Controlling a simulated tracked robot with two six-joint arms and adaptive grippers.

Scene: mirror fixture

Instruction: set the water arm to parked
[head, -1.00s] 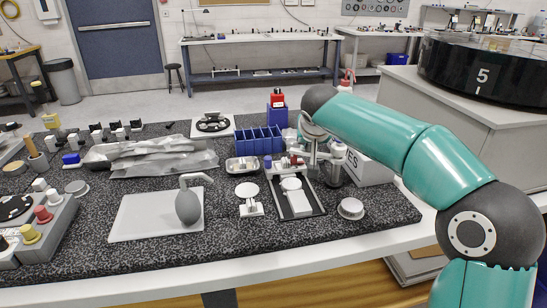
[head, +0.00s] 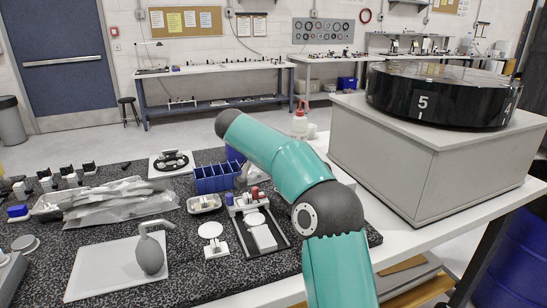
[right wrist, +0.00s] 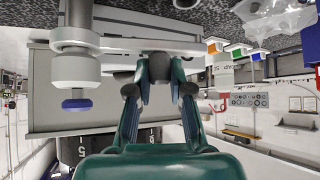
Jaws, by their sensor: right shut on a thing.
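In the right wrist view my right gripper (right wrist: 160,74) is shut on part of a pale grey bar (right wrist: 128,41), which looks like the water arm. The bar runs sideways across the fingertips, beside a thick white post (right wrist: 77,68) with a blue end. I cannot tell how the bar joins the post or read any parked mark. In the head view my right arm reaches over the bench; its gripper and the bar are hidden behind it. My left gripper is not in view.
A grey cabinet (head: 390,150) with a black round machine (head: 425,97) marked 5 stands at the right. On the speckled mat are a blue divided rack (head: 215,179), a tray with white parts (head: 239,236), a white board (head: 95,277) with a grey blower (head: 150,256), and crumpled plastic (head: 105,203).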

